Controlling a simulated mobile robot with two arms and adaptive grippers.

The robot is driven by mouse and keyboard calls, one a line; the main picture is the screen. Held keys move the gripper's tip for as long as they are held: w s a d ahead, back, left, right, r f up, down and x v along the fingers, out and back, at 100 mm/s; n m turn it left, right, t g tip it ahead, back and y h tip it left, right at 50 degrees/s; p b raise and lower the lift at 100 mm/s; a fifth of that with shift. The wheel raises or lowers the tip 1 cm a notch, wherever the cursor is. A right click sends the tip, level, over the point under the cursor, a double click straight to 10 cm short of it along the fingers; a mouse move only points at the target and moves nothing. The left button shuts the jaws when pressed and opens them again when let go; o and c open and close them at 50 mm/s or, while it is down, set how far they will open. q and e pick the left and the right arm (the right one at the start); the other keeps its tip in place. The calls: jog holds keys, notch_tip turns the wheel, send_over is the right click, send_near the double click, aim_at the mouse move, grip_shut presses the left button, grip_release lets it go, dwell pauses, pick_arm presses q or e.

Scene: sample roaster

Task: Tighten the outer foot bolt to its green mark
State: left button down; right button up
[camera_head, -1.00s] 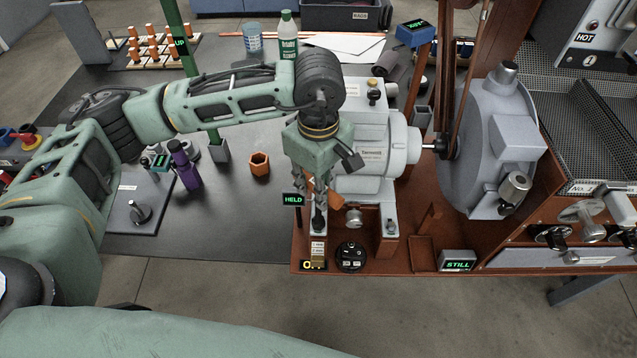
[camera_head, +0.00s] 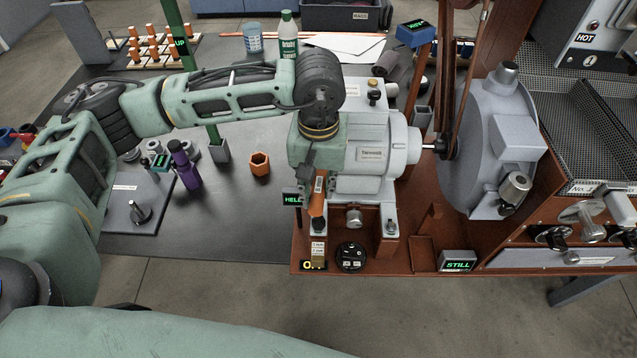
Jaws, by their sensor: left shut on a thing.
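My left gripper (camera_head: 314,208) points down at the near left foot of the grey motor (camera_head: 373,154). It is shut on an orange tool (camera_head: 318,199) with a pale label, which stands about upright over the outer foot bolt (camera_head: 318,226). Only the dark lower end at the foot shows; the bolt head and any green mark are hidden or too small to tell. A small sign (camera_head: 291,199) beside the gripper reads HELD in green and is partly covered. My right gripper is not in view.
A round black dial (camera_head: 351,257) and a small gauge block (camera_head: 317,252) sit in front of the foot. A STILL display (camera_head: 457,261) stands at right.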

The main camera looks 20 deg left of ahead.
pick_arm(q)
jog(key=shift+n, duration=0.3)
jog(key=shift+r, duration=0.1)
jog(key=shift+r, duration=1.6)
jog(key=shift+r+p, duration=1.15)
jog(key=shift+r, duration=1.3)
jog(key=s+a+f+m, duration=0.2)
jog(key=s+a, duration=0.3)
jog(key=s, duration=0.3)
jog(key=shift+a+m, duration=0.35)
jog(key=shift+m, duration=0.05)
